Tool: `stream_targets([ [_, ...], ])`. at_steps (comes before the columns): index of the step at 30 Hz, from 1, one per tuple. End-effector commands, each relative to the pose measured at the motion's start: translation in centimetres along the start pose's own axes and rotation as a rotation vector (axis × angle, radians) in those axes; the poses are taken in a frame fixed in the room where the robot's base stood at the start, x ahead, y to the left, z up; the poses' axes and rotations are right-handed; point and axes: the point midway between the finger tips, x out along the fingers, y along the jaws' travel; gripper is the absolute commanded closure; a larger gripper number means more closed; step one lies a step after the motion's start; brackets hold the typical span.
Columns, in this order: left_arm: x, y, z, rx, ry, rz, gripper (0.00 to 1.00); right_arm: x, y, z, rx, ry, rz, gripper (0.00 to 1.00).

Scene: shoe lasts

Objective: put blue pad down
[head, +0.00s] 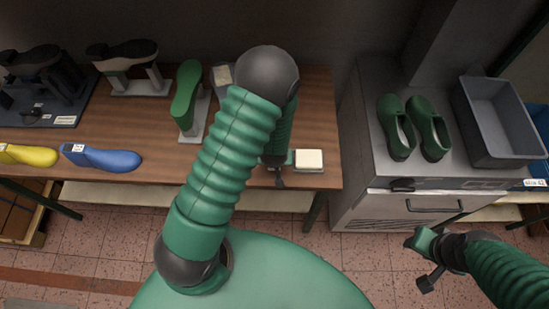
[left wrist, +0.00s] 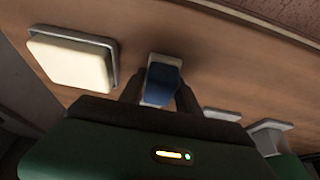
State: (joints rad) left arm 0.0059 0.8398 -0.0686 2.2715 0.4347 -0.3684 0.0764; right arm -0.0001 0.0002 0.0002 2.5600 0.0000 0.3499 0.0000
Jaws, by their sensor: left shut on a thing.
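The blue pad (left wrist: 164,84) shows in the left wrist view between the two dark fingers of my left gripper (left wrist: 160,94), which is shut on it. Pale edges show around the pad. The brown table lies behind it; I cannot tell whether they touch. In the head view, my left gripper (head: 277,170) is low over the table's front edge, left of a cream pad (head: 308,159), and the blue pad is hidden there. My right gripper (head: 428,262) is open and empty over the floor, in front of the grey cabinet.
The cream pad in its grey tray also shows in the left wrist view (left wrist: 70,62). On the wooden table (head: 140,130) are a green last (head: 186,92), a blue last (head: 100,158) and a yellow last (head: 28,155). Green clogs (head: 430,130) and a grey bin (head: 497,120) stand on the cabinet (head: 365,160).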

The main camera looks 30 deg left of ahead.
Motion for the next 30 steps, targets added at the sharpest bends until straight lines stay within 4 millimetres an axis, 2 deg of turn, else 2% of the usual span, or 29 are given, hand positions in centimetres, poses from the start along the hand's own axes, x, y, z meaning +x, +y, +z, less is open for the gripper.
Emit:
stream_targets([
  [6,0.21,0.02,0.17,0.001,-0.001,0.000,1.00,0.23,0.01,0.06,0.000,0.000,0.000,0.64],
  [7,0.17,0.01,0.15,0.001,-0.001,-0.001,0.58,0.18,0.01,0.05,0.000,0.000,0.000,0.64],
  [12,0.14,0.02,0.13,0.001,-0.002,0.000,0.39,0.14,0.01,0.04,0.000,0.000,0.000,0.64],
  [30,-0.33,0.01,-0.02,0.001,0.000,0.000,0.39,-0.01,0.01,0.00,0.000,0.000,0.000,0.64],
])
